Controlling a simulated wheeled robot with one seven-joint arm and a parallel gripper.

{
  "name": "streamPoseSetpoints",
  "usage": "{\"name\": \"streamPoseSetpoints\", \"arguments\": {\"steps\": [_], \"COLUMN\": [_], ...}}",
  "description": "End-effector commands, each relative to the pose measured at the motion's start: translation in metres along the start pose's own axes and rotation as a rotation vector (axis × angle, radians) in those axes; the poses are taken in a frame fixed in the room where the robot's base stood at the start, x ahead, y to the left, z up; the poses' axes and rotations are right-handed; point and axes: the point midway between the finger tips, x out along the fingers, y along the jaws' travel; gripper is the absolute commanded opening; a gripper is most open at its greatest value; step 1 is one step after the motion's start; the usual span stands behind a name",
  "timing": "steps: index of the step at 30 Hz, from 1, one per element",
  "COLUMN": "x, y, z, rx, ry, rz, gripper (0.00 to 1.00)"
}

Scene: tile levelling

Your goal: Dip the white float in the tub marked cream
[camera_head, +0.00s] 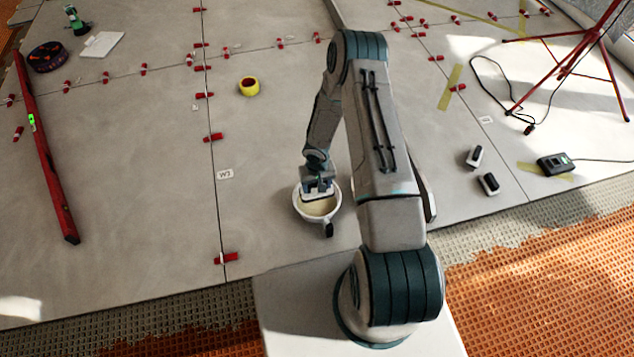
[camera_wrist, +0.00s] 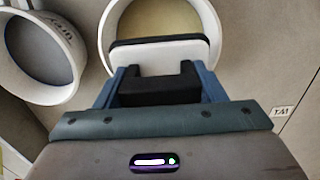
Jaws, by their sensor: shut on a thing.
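My gripper (camera_head: 317,184) points down over a round white tub (camera_head: 297,207) with cream-coloured contents. In the wrist view my gripper (camera_wrist: 160,88) is shut on the black handle of the white float (camera_wrist: 160,53). The float's pale plate (camera_head: 319,196) is at the tub's opening in the head view. The wrist view shows it overlapping the near part of the cream-filled tub (camera_wrist: 211,20). I cannot tell whether it touches the contents. A second white tub (camera_wrist: 76,75) with grey contents and upside-down lettering is at left in the wrist view; my arm mostly hides it in the head view.
A red spirit level (camera_head: 48,160) lies at left, and a yellow tape roll (camera_head: 249,87) behind the tub. Two small black-and-white blocks (camera_head: 489,184), a black device (camera_head: 556,164) and a red tripod (camera_head: 570,70) are at right. Red clips line the tile joints.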

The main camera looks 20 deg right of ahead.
Motion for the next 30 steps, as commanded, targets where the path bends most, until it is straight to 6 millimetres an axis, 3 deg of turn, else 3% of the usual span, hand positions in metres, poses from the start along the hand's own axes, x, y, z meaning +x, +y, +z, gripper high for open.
{"name": "streamPoseSetpoints", "arguments": {"steps": [3, 16, 30], "x": [0.021, 0.07, 0.079], "y": [0.0, 0.0, 0.0], "z": [0.001, 0.0, 0.0], "rx": [-0.001, 0.0, 0.0], "ry": [-0.001, 0.0, 0.0], "rz": [0.0, 0.0, 0.0], "gripper": [0.34, 0.34, 0.34]}}
